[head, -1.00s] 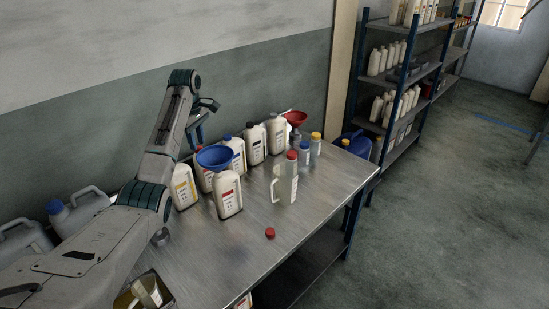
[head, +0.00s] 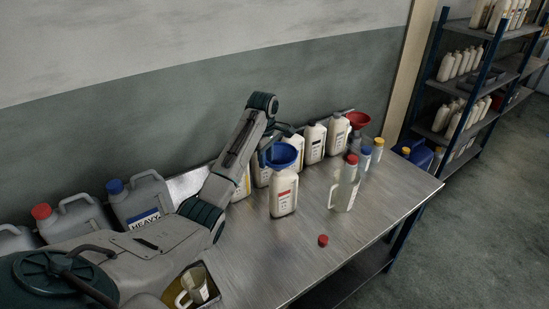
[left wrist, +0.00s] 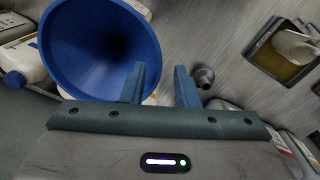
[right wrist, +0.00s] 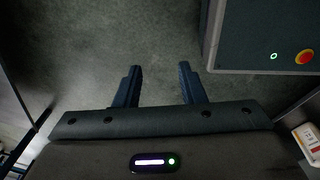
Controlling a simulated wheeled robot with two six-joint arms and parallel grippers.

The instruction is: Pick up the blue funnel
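The blue funnel (head: 284,155) sits upright on top of a white jug (head: 284,195) with a red label, in the middle of the table. In the left wrist view the wide mouth of the funnel (left wrist: 95,45) fills the upper left. My left gripper (head: 265,157) is just left of the funnel rim. Its fingers (left wrist: 160,70) are apart with a gap between them, and one finger overlaps the funnel's edge in the picture; I cannot tell whether it touches. My right gripper (right wrist: 158,75) is open and empty above the floor, away from the funnel.
Several white jugs (head: 314,142) stand behind the funnel, with a red funnel (head: 358,119) at the back. A red cap (head: 323,240) lies on the table (head: 270,265). Grey canisters (head: 142,203) stand at the left.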

